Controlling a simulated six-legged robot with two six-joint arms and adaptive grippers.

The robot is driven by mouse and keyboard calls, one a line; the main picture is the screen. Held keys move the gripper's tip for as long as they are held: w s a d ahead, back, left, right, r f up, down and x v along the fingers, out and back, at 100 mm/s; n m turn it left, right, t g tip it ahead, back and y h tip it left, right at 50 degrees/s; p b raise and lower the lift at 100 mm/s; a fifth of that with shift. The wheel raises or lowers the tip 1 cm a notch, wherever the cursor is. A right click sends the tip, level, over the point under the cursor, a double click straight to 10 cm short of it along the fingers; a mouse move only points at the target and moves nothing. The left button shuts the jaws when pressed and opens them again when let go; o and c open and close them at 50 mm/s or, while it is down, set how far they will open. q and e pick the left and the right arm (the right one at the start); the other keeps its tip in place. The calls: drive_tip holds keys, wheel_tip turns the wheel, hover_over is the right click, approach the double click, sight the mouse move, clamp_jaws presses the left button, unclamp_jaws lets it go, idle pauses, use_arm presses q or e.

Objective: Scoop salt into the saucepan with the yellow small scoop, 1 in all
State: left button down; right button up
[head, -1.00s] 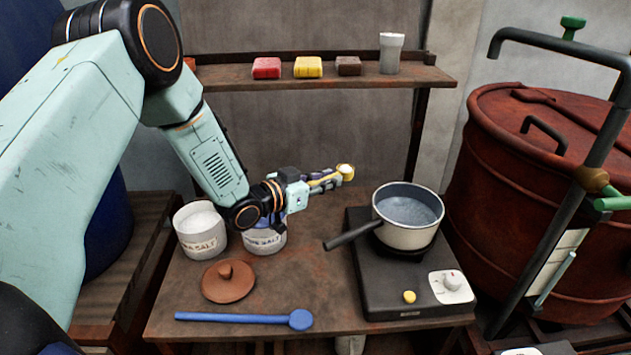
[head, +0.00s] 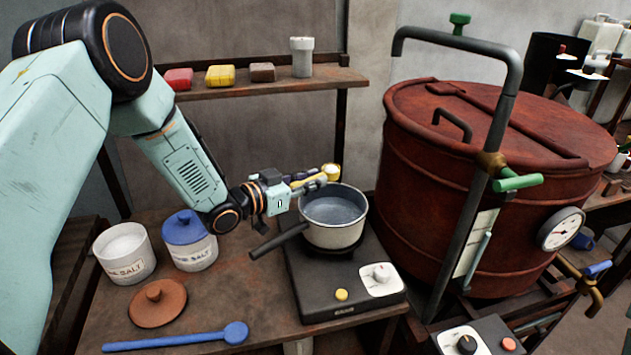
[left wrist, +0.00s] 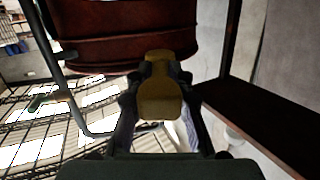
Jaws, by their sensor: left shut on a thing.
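My left gripper (head: 303,184) is shut on the yellow small scoop (head: 331,172). The scoop's bowl is level, with something pale in it, and shows above the far rim of the saucepan; its exact height is unclear. In the left wrist view the scoop (left wrist: 160,98) is between the fingers. The saucepan (head: 332,237), pale outside and grey-blue inside, sits on the hotplate, handle to the left. An open white salt jar (head: 125,268) stands at the left of the table. My right gripper is not seen.
A blue-lidded salt jar (head: 190,255) stands beside the open one. A brown lid (head: 158,303) and a blue long-handled scoop (head: 180,340) lie in front. The hotplate (head: 320,295) has a knob. A red vat (head: 450,160) with pipes stands right; a shelf (head: 270,83) is behind.

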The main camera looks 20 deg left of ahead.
use_arm(q)
drive_tip(key=shift+s+d+m, duration=0.1)
drive_tip(key=shift+m, duration=0.3)
drive_tip(key=shift+d+r+m+b, duration=0.1)
drive_tip(key=shift+d+m+b, duration=0.2)
drive_tip(key=shift+m, duration=0.1)
drive_tip(key=shift+d+m+y, duration=0.25)
drive_tip(key=shift+m+y, duration=0.05)
drive_tip(key=shift+m, duration=0.2)
drive_tip(key=shift+m+b, duration=0.3)
drive_tip(key=shift+m, duration=0.1)
drive_tip(key=shift+a+f+m+t+b, duration=0.25)
drive_tip(key=shift+a+m+t+b, duration=0.15)
drive_tip(key=shift+m, duration=0.9)
drive_tip(key=m, duration=0.1)
drive_tip(key=d+m+b, duration=0.1)
drive_tip(key=shift+m+t+y, duration=0.3)
drive_tip(key=shift+m, duration=0.1)
drive_tip(key=m+b, duration=0.2)
drive_tip(key=m, duration=0.1)
drive_tip(key=shift+a+m+t, duration=0.3)
drive_tip(key=shift+a, duration=0.05)
drive_tip(key=m, duration=0.2)
drive_tip(key=shift+d+m+b, duration=0.1)
drive_tip(key=shift+m+b, duration=0.2)
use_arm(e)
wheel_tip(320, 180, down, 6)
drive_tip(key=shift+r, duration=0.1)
